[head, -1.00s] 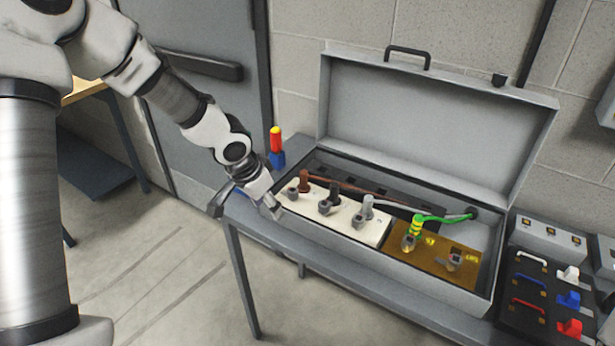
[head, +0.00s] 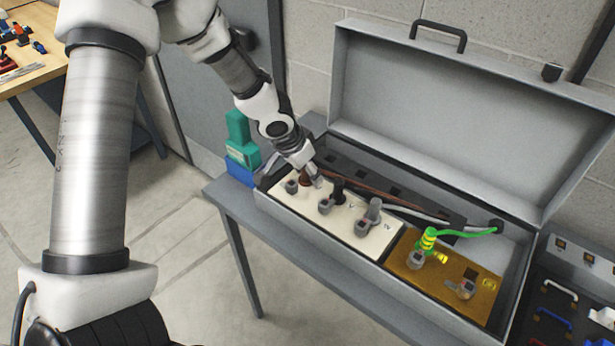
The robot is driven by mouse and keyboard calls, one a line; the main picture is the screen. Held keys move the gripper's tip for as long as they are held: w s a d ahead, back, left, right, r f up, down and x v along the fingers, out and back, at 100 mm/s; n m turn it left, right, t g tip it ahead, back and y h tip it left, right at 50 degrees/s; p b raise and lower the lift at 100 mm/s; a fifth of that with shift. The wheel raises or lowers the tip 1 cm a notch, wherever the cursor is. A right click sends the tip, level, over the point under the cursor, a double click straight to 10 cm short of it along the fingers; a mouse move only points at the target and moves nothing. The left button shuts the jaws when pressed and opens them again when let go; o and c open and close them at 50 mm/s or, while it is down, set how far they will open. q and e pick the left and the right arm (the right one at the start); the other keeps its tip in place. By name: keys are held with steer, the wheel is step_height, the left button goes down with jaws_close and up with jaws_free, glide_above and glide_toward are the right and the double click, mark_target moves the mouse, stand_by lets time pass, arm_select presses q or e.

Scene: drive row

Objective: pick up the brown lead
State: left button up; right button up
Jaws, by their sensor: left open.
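The brown lead has an upright brown plug (head: 304,180) at the left end of the cream terminal block (head: 338,222), inside an open grey case (head: 300,222). Its brown cable (head: 362,188) runs right along the back of the block. My left gripper (head: 316,179) is open, pointing down at the brown plug, very close to it and partly covering it. I cannot tell whether the fingers touch or surround the plug. My right gripper is not in view.
A black plug (head: 339,190) and a grey plug (head: 375,208) stand to the right on the same block. A green-and-yellow lead (head: 429,238) rises from the brown panel (head: 470,290). The raised lid (head: 450,115) stands behind. A green item (head: 240,140) stands left.

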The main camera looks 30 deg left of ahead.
arm_select(q)
steer(key=shift+s+r, duration=0.2)
steer(key=shift+s, duration=0.15)
jaws_close()
steer(key=shift+r, duration=0.1)
